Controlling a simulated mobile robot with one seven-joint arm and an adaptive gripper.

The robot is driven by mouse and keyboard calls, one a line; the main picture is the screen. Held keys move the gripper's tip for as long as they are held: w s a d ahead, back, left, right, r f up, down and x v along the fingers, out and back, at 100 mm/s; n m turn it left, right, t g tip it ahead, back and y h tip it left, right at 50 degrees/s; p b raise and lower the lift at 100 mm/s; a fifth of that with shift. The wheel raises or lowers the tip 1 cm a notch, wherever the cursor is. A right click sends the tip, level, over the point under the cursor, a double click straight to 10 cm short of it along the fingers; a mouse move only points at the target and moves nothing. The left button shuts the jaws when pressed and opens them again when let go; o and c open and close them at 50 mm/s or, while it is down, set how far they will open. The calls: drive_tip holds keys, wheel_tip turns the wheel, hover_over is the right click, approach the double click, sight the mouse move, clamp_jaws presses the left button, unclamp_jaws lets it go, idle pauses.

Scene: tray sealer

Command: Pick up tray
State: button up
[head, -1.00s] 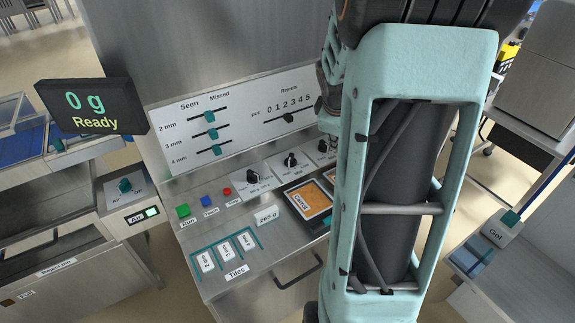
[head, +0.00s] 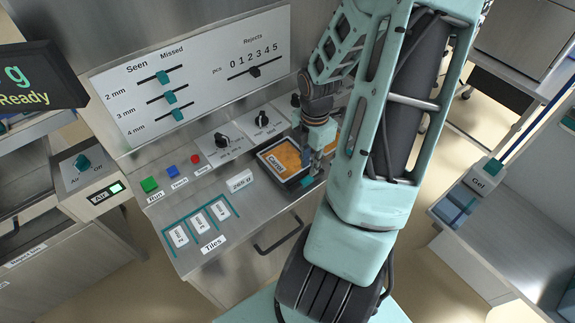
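A black tray with an orange top and a "Curried"-like label (head: 262,159) lies on the steel counter, right of the "265 g" card. My gripper (head: 311,178) points down at the tray's right end, and its fingers overlap that end in the picture. I cannot tell whether the fingers touch the tray or how far apart they are. Another patch of orange shows behind the gripper, mostly hidden by it.
Green, blue and red buttons (head: 171,171) and black knobs (head: 222,140) line the back of the counter. White tiles (head: 200,223) lie at its left front. A slider panel (head: 190,75) stands behind. A drawer handle (head: 278,236) is below the front edge.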

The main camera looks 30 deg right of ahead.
sight(307, 180)
drive_tip(key=f, duration=0.2)
drive_tip(key=f+b, duration=0.1)
drive_tip(key=f, duration=0.2)
drive_tip(key=shift+a+f+b, duration=0.3)
drive_tip(key=shift+a+f, duration=0.05)
drive_tip(key=shift+f, duration=0.35)
drive_tip(key=shift+r, duration=0.1)
drive_tip(key=shift+c, duration=0.4)
clamp_jaws()
